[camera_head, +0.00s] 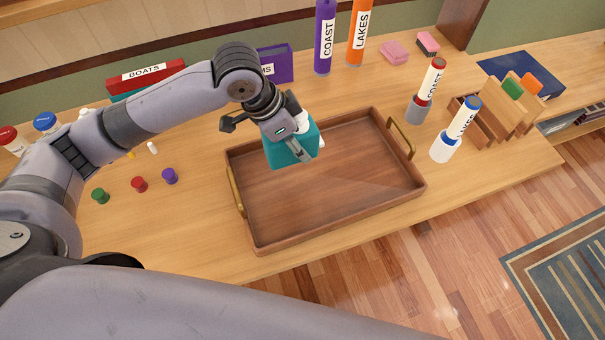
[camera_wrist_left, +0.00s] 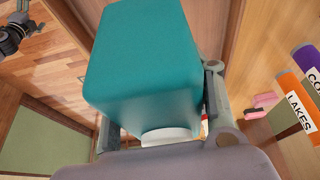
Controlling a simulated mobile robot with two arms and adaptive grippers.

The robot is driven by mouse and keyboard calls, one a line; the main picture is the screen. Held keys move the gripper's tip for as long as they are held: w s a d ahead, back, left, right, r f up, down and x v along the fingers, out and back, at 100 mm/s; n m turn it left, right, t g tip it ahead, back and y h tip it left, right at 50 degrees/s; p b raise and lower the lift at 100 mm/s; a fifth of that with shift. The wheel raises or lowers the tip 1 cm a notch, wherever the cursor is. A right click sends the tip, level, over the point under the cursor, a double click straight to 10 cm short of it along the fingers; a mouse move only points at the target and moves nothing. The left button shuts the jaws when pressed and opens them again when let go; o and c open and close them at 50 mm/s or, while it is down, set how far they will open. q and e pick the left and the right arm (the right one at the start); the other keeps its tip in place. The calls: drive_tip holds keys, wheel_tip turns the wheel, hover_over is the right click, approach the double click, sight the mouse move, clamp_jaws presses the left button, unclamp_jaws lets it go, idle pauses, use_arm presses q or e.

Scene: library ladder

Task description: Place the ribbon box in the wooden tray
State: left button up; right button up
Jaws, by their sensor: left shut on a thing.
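The wooden tray (camera_head: 340,215) with brass side handles stands on the table in the head view; its floor is bare. My left gripper (camera_head: 300,152) is shut on a teal box (camera_head: 290,155), which I take to be the ribbon box. The box is held over the left back part of the tray. In the left wrist view the teal box (camera_wrist_left: 145,60) fills the middle between the fingers, with a white round part at its near end. Whether it touches the tray is not clear.
Red, green and purple spools (camera_head: 139,184) lie left of the tray. Purple (camera_head: 325,40) and orange (camera_head: 360,35) tubes stand behind it. Labelled tubes in holders (camera_head: 443,148) and a wooden rack (camera_head: 480,120) are at the right. The table's front edge is close to the tray.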

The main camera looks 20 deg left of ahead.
sight(276, 155)
use_arm(q)
wheel_tip(276, 155, down, 14)
drive_tip(key=shift+r, duration=0.15)
idle(0.4)
drive_tip(key=o, duration=1.4)
drive_tip(key=shift+o, duration=0.2)
drive_tip(key=v, duration=1.1)
drive_tip(key=shift+w+r, duration=0.1)
drive_tip(key=shift+r, duration=0.05)
drive_tip(key=shift+a+r, duration=0.1)
drive_tip(key=shift+r, duration=0.3)
